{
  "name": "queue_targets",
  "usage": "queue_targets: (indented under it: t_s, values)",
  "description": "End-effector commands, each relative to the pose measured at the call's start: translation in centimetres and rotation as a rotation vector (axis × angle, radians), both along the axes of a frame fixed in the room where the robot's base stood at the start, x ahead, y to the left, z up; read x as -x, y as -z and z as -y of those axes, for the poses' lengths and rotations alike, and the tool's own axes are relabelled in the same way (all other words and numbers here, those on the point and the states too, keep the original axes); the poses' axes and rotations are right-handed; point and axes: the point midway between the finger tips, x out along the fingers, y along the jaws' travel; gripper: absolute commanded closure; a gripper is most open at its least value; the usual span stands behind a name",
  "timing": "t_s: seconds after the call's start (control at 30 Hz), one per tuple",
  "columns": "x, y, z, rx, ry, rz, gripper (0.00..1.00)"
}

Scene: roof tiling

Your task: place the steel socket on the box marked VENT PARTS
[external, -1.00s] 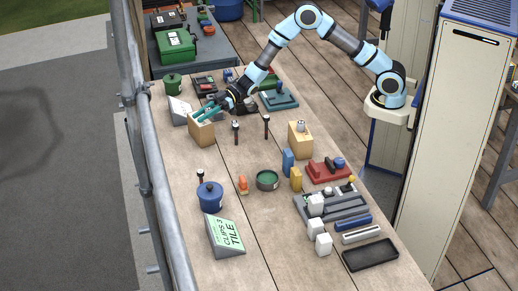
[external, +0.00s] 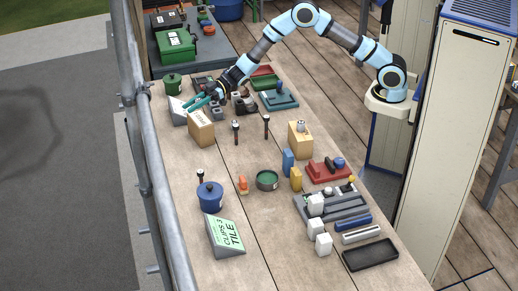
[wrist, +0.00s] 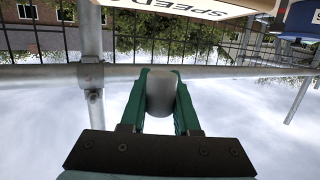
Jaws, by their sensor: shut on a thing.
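My gripper (external: 196,104) has teal fingers and is above the far left part of the bench, just beyond a tan box (external: 201,131). In the wrist view my gripper (wrist: 161,78) is shut on a smooth grey rounded cylinder, which I take to be the steel socket (wrist: 161,95). The socket is hard to make out in the external view. The tan box has a label on its upper face, too small to read. A second tan box (external: 299,143) at centre right has a small metallic piece on top. I cannot tell which box is marked VENT PARTS.
A blue pot (external: 210,197), a green canister (external: 172,84), a sloped tile sign (external: 226,237) and two dark upright pieces stand on the bench. A teal tray (external: 278,98) lies right of the gripper. A metal rail (external: 150,150) runs along the left edge.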

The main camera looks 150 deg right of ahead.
Motion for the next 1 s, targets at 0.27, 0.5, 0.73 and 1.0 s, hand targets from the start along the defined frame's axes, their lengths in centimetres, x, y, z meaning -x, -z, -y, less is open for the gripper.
queue_targets:
  t_s: [0.27,0.5,0.73,1.0]
  values:
    - [0.0,3.1,0.0,-0.002,0.001,0.002,1.00]
    - [0.0,4.9,0.0,0.002,0.000,0.001,1.00]
    - [0.0,5.1,0.0,0.002,0.000,0.001,1.00]
    - [0.0,5.2,0.0,0.001,0.000,0.001,0.49]
